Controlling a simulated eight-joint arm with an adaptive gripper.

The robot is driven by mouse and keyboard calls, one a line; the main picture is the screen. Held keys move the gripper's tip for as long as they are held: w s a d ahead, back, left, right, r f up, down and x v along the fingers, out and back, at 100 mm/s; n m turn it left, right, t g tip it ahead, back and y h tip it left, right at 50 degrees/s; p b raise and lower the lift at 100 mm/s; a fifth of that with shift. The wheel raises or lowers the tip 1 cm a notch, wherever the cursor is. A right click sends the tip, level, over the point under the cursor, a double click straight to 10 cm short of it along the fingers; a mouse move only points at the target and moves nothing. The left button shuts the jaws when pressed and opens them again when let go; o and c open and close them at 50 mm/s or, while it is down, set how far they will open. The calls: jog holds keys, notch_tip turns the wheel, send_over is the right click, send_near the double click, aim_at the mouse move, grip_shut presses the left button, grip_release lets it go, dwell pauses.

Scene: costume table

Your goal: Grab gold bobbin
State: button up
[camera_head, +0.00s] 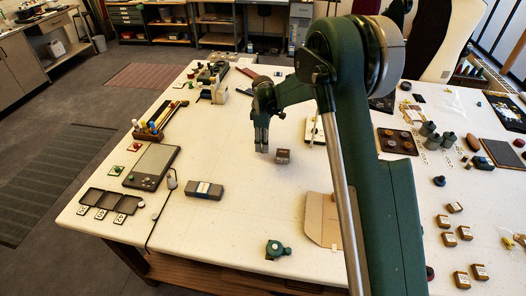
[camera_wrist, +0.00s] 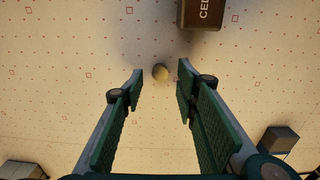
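I cannot tell how far above the table the fingertips are. In the head view my gripper (camera_head: 262,146) points down over the middle of the table. I cannot make out the bobbin there.
A brown box lettered "CED" (camera_wrist: 203,13) stands close beyond the right fingertip; it also shows in the head view (camera_head: 283,156). Bare table surrounds the gripper's left and front.

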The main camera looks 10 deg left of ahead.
jog(key=shift+f, duration=1.2)
jog(key=c, duration=0.8)
